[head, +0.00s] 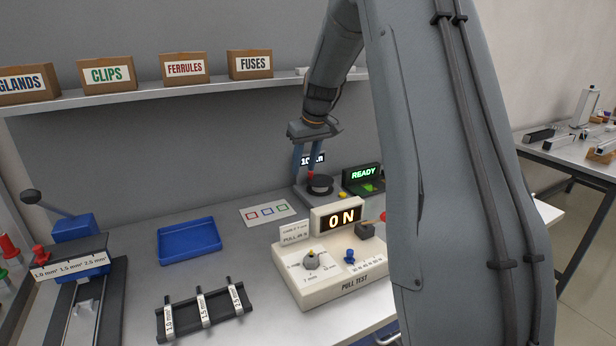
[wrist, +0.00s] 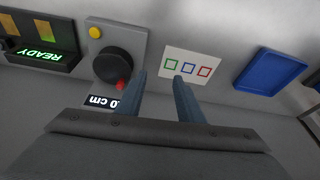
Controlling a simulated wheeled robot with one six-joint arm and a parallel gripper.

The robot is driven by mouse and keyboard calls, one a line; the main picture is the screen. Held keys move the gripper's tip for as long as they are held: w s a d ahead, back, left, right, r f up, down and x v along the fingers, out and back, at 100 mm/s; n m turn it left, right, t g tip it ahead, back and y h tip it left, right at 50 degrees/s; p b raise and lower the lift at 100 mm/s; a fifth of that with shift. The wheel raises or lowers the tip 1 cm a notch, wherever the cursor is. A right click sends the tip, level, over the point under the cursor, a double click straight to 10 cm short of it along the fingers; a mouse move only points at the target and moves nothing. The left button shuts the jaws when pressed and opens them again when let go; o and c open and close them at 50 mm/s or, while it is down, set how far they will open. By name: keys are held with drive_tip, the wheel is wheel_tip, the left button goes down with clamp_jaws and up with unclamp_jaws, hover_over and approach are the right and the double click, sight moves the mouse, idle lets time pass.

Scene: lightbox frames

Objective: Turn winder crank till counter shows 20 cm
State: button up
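The winder (head: 318,186) has a dark round drum on a grey base, with a red crank knob (head: 310,174). In the wrist view, the drum (wrist: 119,64) shows whole, with the red knob (wrist: 122,86) at its rim. The counter (head: 313,158) stands behind the winder and seems to read 10 cm, partly covered by a finger. In the wrist view, the counter (wrist: 102,102) is upside down and its first digit is partly hidden. My gripper (head: 304,173) is open and empty. In the wrist view, its fingers (wrist: 158,80) are apart, with the knob just outside the left finger; contact is unclear.
A lit READY box (head: 362,173) stands right of the winder. The pull test unit (head: 337,275), displaying ON, is in front. A card with coloured squares (head: 267,212) and a blue tray (head: 189,241) lie to the left. A shelf (head: 200,88) with labelled boxes hangs behind.

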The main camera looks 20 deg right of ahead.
drive_tip(key=b, duration=0.1)
hover_over(320, 181)
drive_tip(key=a, duration=0.2)
drive_tip(key=f, duration=0.1)
drive_tip(key=shift+t, duration=0.5)
drive_tip(key=shift+s+p+x, duration=0.2)
drive_tip(key=shift+p+x, duration=0.2)
drive_tip(key=shift+x, duration=1.4)
drive_tip(key=shift+s+p+x, duration=0.15)
drive_tip(key=shift+p+x, duration=0.25)
drive_tip(key=shift+x, duration=1.45)
drive_tip(key=shift+f, duration=0.15)
clamp_jaws()
